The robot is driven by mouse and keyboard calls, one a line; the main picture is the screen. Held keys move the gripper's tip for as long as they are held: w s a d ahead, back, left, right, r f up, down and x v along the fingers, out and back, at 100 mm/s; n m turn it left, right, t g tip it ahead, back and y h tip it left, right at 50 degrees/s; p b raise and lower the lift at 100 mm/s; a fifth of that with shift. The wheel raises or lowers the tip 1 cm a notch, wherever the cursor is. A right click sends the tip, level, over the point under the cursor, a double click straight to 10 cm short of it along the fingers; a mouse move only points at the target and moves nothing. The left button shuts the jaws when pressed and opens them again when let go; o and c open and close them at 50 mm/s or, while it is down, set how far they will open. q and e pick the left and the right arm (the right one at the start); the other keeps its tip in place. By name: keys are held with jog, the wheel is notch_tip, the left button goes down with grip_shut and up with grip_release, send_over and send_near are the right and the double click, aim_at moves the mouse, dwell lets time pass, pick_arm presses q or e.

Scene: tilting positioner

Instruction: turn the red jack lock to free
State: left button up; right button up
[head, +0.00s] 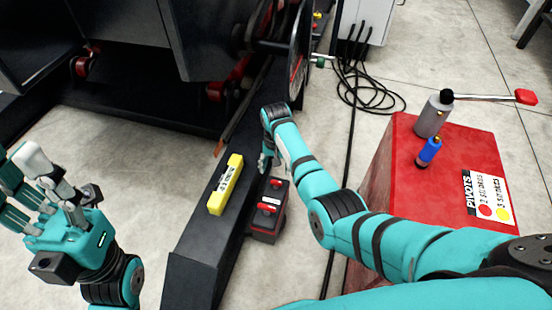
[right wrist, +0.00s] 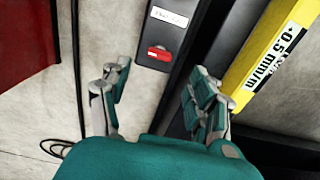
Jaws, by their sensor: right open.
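A dark box (head: 264,228) with two red parts on top stands beside the black beam in the head view. The nearer red part (head: 267,208) has a pale label by it. In the right wrist view a red lever (right wrist: 159,53) sits crosswise on a dark panel, below a white label (right wrist: 168,17) too blurred to read. My right gripper (head: 268,160) is open and empty above the box's far end. Its fingertips (right wrist: 160,84) spread on either side below the lever, apart from it. My left gripper (head: 55,180) is at the far left, away from the box; its opening is unclear.
A yellow level (head: 226,184) lies on the black beam (head: 190,257), close to my right fingers. Black cables lie on the floor behind.

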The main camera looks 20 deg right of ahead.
jog(key=shift+r, duration=2)
